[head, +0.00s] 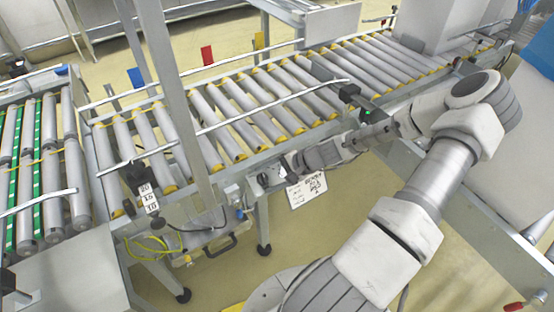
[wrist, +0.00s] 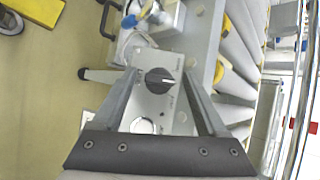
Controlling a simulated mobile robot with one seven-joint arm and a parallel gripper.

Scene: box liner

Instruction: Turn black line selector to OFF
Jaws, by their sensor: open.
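The black selector knob (wrist: 159,80) sits on a grey control plate (wrist: 160,104) in the wrist view. A pale pointer line on the knob points to the right in that view. Small markings beside it are too blurred to read. My gripper (wrist: 160,72) is open, one finger on each side of the knob, with gaps showing between fingers and knob. In the head view my gripper (head: 274,172) is at the near side of the conveyor frame, and the knob cannot be made out there.
A roller conveyor (head: 262,110) runs behind the gripper. A paper with handwriting (head: 307,190) hangs just below it. A round pale part (wrist: 142,126) sits on the plate below the knob. A yellow cable (head: 150,248) hangs at left. The floor in front is partly clear.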

